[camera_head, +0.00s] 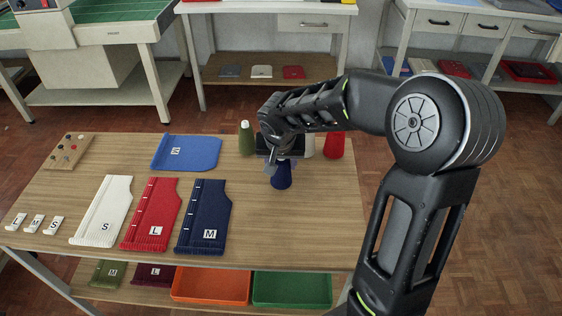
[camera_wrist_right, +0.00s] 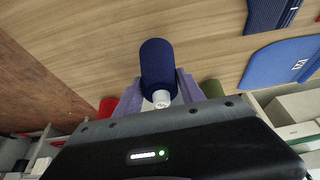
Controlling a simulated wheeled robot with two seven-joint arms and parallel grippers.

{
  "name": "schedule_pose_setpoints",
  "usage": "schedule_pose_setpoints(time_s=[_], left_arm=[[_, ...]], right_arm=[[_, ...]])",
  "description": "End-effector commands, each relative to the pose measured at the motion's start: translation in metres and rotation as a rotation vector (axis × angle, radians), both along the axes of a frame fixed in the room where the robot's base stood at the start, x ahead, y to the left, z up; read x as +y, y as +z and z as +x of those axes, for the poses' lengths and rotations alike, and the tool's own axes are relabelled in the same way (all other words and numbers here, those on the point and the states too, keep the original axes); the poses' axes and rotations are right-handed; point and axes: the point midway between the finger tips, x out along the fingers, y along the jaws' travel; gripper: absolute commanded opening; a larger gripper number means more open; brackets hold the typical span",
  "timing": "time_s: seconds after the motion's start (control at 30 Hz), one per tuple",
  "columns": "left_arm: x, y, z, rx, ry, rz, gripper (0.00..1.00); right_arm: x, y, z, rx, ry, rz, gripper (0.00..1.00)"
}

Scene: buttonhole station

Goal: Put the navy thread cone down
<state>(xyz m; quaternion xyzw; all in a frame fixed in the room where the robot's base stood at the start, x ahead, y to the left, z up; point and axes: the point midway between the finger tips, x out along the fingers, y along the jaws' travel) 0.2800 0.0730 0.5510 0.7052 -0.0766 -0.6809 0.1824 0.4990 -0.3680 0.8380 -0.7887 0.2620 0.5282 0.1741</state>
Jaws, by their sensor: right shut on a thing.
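The navy thread cone (camera_head: 281,179) is upright over the right part of the wooden table, below my right gripper (camera_head: 284,164). In the right wrist view the navy cone (camera_wrist_right: 158,65) sits between the two lilac fingers of my right gripper (camera_wrist_right: 160,97), with its pale top towards the palm. The gripper is shut on the cone's upper part. I cannot tell for sure whether the cone's base touches the table. My left gripper is not in view.
A green cone (camera_head: 246,140), a white cone (camera_head: 308,147) and a red cone (camera_head: 334,146) stand behind. A blue piece (camera_head: 200,155) and navy (camera_head: 203,220), red (camera_head: 150,218) and white (camera_head: 102,215) pieces lie to the left. The table's front right (camera_head: 290,235) is clear.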

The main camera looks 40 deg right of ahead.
Motion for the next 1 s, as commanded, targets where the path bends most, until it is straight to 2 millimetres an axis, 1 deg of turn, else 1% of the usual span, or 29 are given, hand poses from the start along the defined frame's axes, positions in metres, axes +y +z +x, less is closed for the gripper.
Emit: schedule_pose_setpoints(time_s=[0.23, 0.37, 0.4, 0.6, 0.67, 0.87, 1.0], left_arm=[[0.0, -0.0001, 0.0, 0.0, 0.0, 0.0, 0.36], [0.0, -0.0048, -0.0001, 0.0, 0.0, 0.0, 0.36], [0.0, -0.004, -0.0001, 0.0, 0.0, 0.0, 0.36], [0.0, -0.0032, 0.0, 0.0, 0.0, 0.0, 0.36], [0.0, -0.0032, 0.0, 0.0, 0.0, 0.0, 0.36], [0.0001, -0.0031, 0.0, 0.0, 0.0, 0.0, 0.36], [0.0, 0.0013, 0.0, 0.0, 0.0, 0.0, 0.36]], right_arm=[[-0.0002, 0.0, 0.0004, -0.002, -0.001, 0.0, 0.02], [-0.0002, -0.0038, 0.0004, -0.002, -0.001, 0.0, 0.02], [-0.0001, -0.003, 0.0003, -0.002, -0.001, 0.0, 0.48], [-0.0001, -0.0025, 0.0001, -0.002, -0.001, 0.0, 0.64], [-0.0001, -0.0024, 0.0001, -0.002, -0.001, 0.0, 0.68], [0.0, -0.0023, 0.0002, -0.002, -0.001, 0.0, 0.68], [-0.0001, 0.0014, 0.0002, -0.001, 0.0, 0.0, 0.68]])
